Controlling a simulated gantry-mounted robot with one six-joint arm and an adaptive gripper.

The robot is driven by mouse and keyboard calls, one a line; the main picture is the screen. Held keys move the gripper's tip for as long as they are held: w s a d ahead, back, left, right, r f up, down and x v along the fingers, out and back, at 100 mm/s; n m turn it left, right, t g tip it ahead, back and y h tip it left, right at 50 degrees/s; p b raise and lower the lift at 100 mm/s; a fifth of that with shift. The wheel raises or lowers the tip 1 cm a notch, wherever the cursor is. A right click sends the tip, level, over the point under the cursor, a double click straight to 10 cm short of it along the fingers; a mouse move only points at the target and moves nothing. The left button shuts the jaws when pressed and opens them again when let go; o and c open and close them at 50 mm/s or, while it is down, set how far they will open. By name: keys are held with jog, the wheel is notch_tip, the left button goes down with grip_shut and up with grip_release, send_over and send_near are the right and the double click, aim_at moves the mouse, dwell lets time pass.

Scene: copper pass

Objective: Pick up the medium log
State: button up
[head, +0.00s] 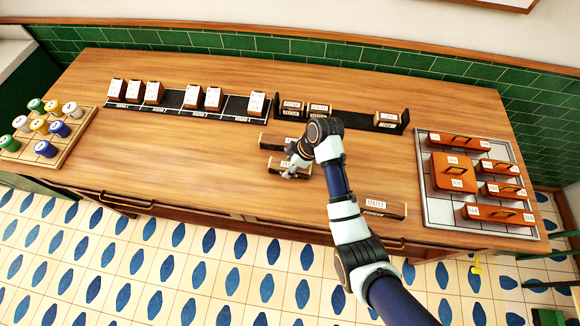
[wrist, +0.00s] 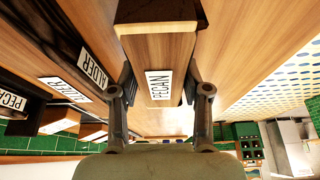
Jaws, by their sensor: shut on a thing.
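My gripper (head: 291,170) is at the middle front of the wooden table, shut on a short log with a pale label (head: 276,168). In the wrist view this log (wrist: 158,45) has a dark top, lighter wood sides and a label reading PECAN, and lies between my two fingers. Behind it in the head view lies another log (head: 272,141), partly hidden by my arm; the wrist view shows a log labelled ALDER (wrist: 95,62) beside the held one. A longer log (head: 385,209) with a pale label lies to the right near the front edge. I cannot tell whether the held log clears the table.
A dark rack (head: 352,121) behind holds a few labelled blocks. Another rack (head: 235,107) holds white-labelled blocks. A grey tray (head: 437,211) with several handled orange-brown blocks stands right. A board (head: 18,158) with coloured spools stands left. The table's left front (head: 170,165) is clear.

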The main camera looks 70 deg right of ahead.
notch_tip(320, 180, up, 20)
jog(key=p, duration=0.8)
jog(key=shift+p, duration=0.35)
